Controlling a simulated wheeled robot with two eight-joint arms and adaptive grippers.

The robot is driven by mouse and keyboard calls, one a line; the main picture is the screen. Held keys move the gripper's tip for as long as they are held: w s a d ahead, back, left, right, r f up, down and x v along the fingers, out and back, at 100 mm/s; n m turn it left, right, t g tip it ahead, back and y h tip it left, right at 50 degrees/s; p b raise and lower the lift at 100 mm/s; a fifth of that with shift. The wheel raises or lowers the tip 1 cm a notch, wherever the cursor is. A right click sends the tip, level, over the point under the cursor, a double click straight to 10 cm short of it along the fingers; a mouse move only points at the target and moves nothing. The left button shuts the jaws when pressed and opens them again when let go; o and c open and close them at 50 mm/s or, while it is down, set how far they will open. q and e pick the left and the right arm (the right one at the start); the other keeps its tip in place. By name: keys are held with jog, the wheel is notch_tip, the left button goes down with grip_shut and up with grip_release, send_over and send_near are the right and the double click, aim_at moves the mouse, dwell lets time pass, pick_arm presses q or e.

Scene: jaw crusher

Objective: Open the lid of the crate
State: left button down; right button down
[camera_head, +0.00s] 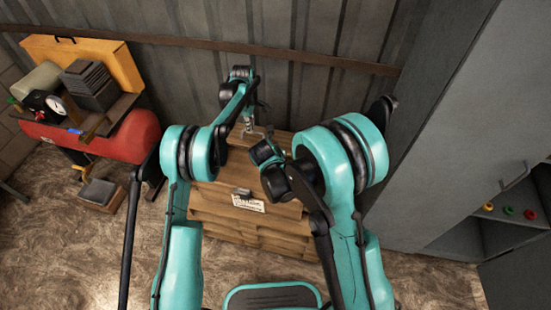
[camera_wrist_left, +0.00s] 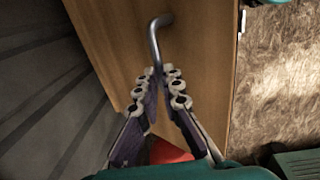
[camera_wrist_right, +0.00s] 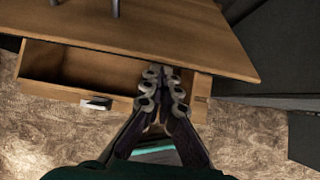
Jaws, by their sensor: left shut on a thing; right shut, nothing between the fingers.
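The wooden crate (camera_head: 225,222) stands against the wall in the head view, with a white label (camera_head: 248,203) on its front. Its lid (camera_head: 212,170) is tilted up, and the right wrist view shows a gap between the lid (camera_wrist_right: 150,35) and the front wall (camera_wrist_right: 60,91). My left gripper (camera_head: 252,132) is shut on the bent metal handle (camera_wrist_left: 154,42) on the lid (camera_wrist_left: 205,70). My right gripper (camera_wrist_right: 162,76) is shut and empty at the front of the crate, close below the lid's edge; my right arm hides it in the head view.
A red compressor (camera_head: 105,138) with boxes and a gauge stands at the left. A grey cabinet (camera_head: 430,130) with coloured buttons is at the right. A corrugated wall (camera_head: 320,35) is close behind the crate. The floor in front is clear.

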pick_arm(q)
jog(key=shift+w+d+f, duration=0.2)
jog(key=shift+d+f, duration=0.05)
jog(key=shift+d, duration=0.1)
jog(key=c, duration=1.9)
grip_release()
jog(key=o, duration=0.3)
jog(key=shift+w+f, duration=0.2)
jog(key=shift+w, duration=0.05)
jog(key=shift+w+d+f, duration=0.1)
jog(key=shift+w, duration=0.1)
jog(key=shift+s+r, duration=0.15)
jog(key=shift+r, duration=0.05)
pick_arm(e)
jog(key=shift+w+d+r, duration=0.15)
jog(key=shift+w+r, duration=0.2)
jog(key=shift+w, duration=0.15)
jog(key=shift+w+d+r, duration=0.15)
jog(key=shift+w+r, duration=0.15)
jog(key=shift+w, duration=0.15)
